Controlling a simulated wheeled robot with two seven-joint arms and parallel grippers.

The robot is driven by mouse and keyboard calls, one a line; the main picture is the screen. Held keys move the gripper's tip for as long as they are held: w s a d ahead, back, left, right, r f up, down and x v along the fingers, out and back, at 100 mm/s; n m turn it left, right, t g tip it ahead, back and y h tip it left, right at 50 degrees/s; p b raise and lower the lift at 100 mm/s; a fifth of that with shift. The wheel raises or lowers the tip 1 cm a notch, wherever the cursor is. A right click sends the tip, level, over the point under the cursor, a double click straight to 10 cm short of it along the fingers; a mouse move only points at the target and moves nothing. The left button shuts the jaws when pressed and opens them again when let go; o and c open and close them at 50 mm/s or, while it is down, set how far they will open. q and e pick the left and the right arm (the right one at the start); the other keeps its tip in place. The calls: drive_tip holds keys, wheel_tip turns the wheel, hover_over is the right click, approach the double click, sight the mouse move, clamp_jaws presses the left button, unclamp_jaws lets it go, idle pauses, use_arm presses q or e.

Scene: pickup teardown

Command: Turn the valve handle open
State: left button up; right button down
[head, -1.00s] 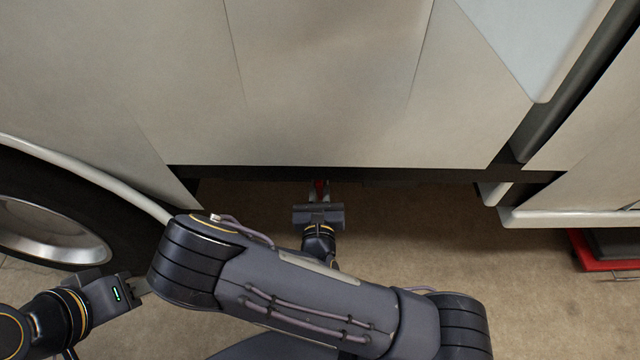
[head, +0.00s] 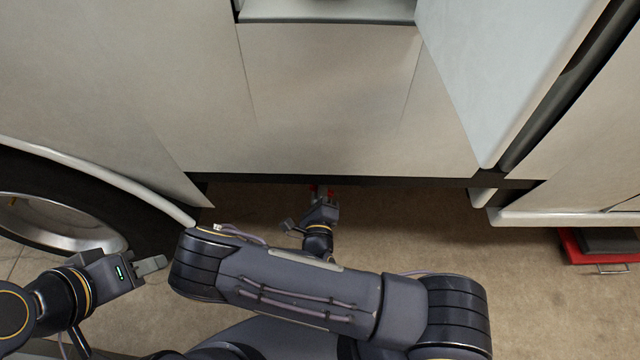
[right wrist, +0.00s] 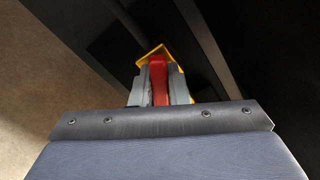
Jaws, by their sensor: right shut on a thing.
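The red valve handle (right wrist: 158,82) stands between the two grey fingers of my right gripper (right wrist: 160,88) in the right wrist view. The fingers are shut on it. A yellow part (right wrist: 154,56) shows around and behind the far end of the handle. In the head view, my right gripper (head: 321,196) is low under the vehicle's lower edge, turned at a slant, with bits of red (head: 330,192) at its fingertips. The valve body is mostly hidden. My left gripper (head: 150,265) is beside the wheel, holding nothing visible; its finger gap cannot be made out.
The pale vehicle side panel (head: 330,110) spans the top, its dark lower edge (head: 350,181) just above my right gripper. A wheel (head: 60,215) is at left. A red box (head: 600,248) with a dark top sits on the floor at right. The brown floor (head: 430,235) between is clear.

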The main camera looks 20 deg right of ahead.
drive_tip(key=n+p, duration=0.1)
drive_tip(key=n, duration=0.2)
drive_tip(key=shift+f+n+p, duration=0.15)
drive_tip(key=shift+n+p, duration=0.15)
drive_tip(key=shift+n, duration=1.2)
drive_tip(key=c, duration=1.4)
unclamp_jaws()
drive_tip(key=shift+s+a, duration=0.1)
